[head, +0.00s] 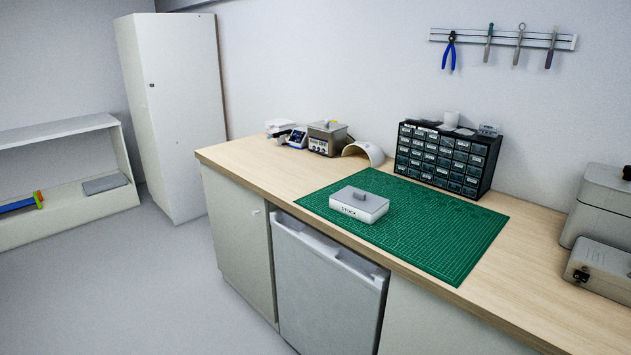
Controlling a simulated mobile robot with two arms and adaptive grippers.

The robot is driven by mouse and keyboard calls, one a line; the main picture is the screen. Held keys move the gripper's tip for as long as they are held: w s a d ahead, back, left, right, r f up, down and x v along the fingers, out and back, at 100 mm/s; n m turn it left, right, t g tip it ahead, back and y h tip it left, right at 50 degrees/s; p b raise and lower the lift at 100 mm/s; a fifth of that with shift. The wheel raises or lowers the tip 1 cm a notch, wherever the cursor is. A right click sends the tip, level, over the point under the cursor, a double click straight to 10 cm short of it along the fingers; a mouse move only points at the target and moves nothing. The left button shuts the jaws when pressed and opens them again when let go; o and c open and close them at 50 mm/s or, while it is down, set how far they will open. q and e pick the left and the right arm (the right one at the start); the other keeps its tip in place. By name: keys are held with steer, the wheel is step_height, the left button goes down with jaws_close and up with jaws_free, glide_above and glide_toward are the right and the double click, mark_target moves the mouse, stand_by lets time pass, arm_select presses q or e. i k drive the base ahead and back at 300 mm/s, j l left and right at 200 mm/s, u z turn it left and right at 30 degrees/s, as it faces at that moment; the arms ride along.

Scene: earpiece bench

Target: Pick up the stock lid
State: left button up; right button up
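The stock box (347,213) is a small white box with "STOCK" lettered on its front. It sits on the green cutting mat (440,243), near the mat's left front part. The stock lid (373,204) is a flat grey lid with a raised grey block handle, and it lies on top of the box. The inside of the box is hidden by the lid. Neither of my grippers is in the head view.
A dark drawer cabinet (483,162) stands behind the mat. A white curved cover (374,150), a steel box-shaped device (327,138) and small instruments stand at the back left. Grey cases (601,268) stand at the right. The mat around the box is clear.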

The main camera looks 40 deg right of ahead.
mark_target(364, 200)
steer(key=i+z, duration=0.25)
steer(key=i, duration=0.25)
steer(key=i+j+z, duration=0.2)
steer(key=i, duration=0.25)
steer(key=i+j+z, duration=0.25)
steer(key=i, duration=0.2)
